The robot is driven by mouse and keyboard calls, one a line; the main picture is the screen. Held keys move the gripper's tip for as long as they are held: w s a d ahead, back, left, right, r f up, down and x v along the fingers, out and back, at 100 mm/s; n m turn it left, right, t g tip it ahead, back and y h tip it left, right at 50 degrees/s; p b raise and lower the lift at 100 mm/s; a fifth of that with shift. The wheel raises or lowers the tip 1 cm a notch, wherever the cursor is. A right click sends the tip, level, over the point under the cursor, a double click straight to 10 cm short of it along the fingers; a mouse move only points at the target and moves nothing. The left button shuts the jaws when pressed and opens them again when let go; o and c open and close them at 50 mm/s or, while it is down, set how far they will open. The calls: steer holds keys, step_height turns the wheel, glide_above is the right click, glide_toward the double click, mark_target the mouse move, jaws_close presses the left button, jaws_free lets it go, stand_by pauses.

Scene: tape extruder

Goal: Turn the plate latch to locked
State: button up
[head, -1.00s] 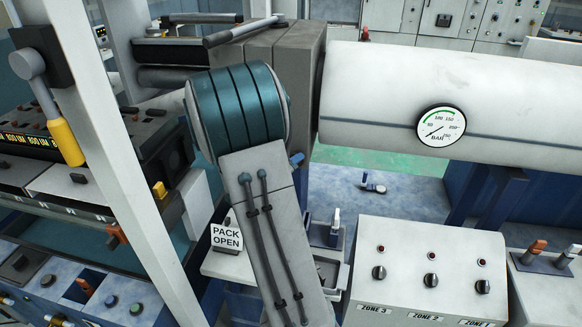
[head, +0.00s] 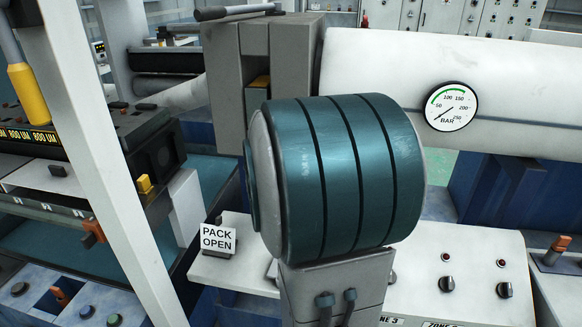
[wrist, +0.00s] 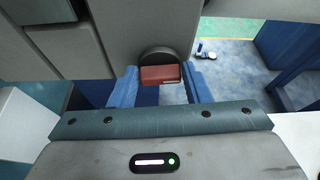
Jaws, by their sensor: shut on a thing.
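In the wrist view the plate latch shows as a red-brown handle (wrist: 160,74) in front of a dark round disc (wrist: 165,56) on a grey block face. The blue fingers of my gripper (wrist: 161,80) stand on either side of the handle and are shut on it. The handle lies roughly level across the picture. In the head view my teal arm link covers the gripper and the latch. The grey block (head: 225,75) stands behind the arm, with a slot and a yellow piece (head: 260,82) in it.
A white barrel with a pressure gauge (head: 451,106) runs to the right. A "PACK OPEN" sign (head: 217,238) stands at the left on a white shelf. A zone control box (head: 470,270) is at the right. A white post (head: 100,160) rises at the left.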

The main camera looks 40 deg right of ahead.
steer(key=shift+m+y+b, duration=0.3)
steer(key=shift+b, duration=0.35)
steer(key=o, duration=0.9)
steer(key=shift+t, duration=0.3)
steer(key=p+v, duration=0.4)
steer(key=v, duration=0.9)
steer(key=shift+a+r, duration=0.2)
steer(key=shift+a, duration=0.2)
steer(key=shift+s, duration=0.1)
